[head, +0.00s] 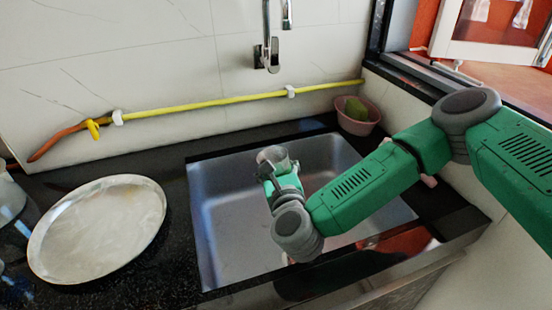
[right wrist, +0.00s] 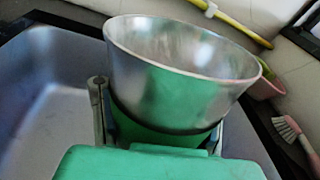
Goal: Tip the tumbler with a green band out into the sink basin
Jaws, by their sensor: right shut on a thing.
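The metal tumbler (head: 274,157) is held by my right gripper (head: 279,170) above the sink basin (head: 230,225). In the right wrist view the tumbler (right wrist: 185,75) fills the upper middle, its wide silvery mouth facing up and a little tilted in the picture. Green shows low on its side, with a dark ring around it. The fingers of my right gripper (right wrist: 160,115) stand on both sides of the tumbler, shut on it. No contents can be made out inside. The grey basin (right wrist: 50,100) also shows behind it. My left gripper is out of view.
A large round metal plate (head: 98,228) lies on the black counter left of the sink. A pink bowl (head: 357,125) with a green thing stands at the back right corner. A tap (head: 266,55) hangs over the back, above a yellow hose (head: 215,102). A pink brush (right wrist: 290,130) lies at right.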

